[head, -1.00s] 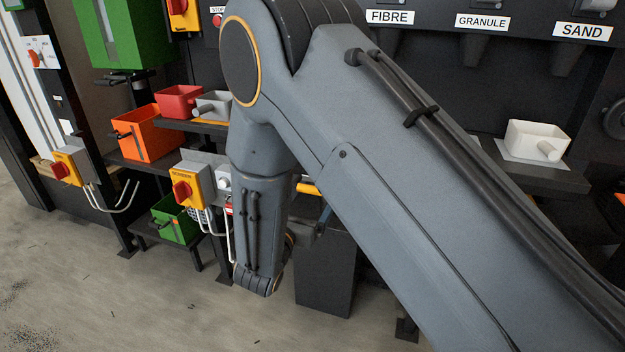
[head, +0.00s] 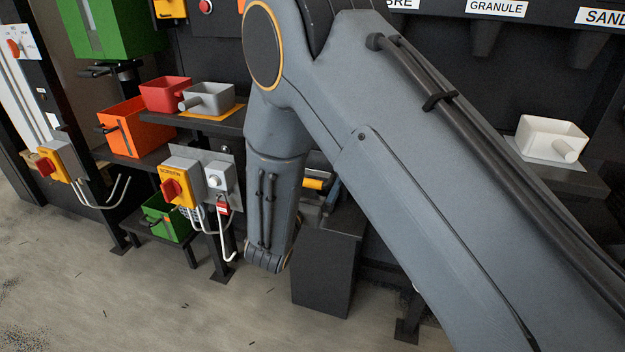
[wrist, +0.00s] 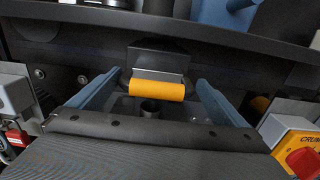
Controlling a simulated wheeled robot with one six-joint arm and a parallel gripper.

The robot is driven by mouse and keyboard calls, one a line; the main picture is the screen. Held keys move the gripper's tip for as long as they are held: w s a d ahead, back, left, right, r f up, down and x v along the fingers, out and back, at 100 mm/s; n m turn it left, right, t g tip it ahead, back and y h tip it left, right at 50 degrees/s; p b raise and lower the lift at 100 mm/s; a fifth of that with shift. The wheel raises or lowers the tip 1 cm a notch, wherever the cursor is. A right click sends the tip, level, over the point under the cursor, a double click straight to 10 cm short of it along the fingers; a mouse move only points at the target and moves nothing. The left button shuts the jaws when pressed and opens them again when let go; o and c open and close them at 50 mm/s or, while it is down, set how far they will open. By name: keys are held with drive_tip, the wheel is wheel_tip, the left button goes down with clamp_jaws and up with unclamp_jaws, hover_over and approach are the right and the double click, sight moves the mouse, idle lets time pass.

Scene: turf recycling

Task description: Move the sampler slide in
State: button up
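An orange-yellow cylindrical handle (wrist: 157,89), which I take to be the sampler slide's, sits at the centre of the wrist view in front of a dark bracket (wrist: 158,62). Blue side pieces flank it at left (wrist: 97,92) and right (wrist: 218,103). A small dark cup or tube (wrist: 151,108) shows just below the handle. In the head view the handle (head: 314,184) shows partly behind my arm. How far the slide is in or out is hard to tell. I cannot make out my gripper's fingers in either view now.
A black box (head: 325,268) stands below the handle; its dark bolted edge (wrist: 160,130) crosses the wrist view. A yellow switch box (head: 176,183) is left of my arm, another (wrist: 294,145) at right in the wrist view. Open floor (head: 150,310) lies in front.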

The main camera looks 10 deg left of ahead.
sight(315, 172)
drive_tip(key=shift+s+a, duration=0.1)
drive_tip(key=shift+s, duration=0.05)
drive_tip(key=shift+c, duration=1.2)
drive_tip(key=shift+a, duration=0.1)
drive_tip(key=c, duration=0.9)
drive_tip(key=w+b, duration=0.1)
drive_tip(key=w, duration=0.3)
drive_tip(key=shift+w+b, duration=0.1)
drive_tip(key=shift+b, duration=0.25)
drive_tip(key=o, duration=1.1)
drive_tip(key=shift+o, duration=0.2)
drive_tip(key=shift+s+a, duration=0.2)
drive_tip(key=shift+s, duration=3.75)
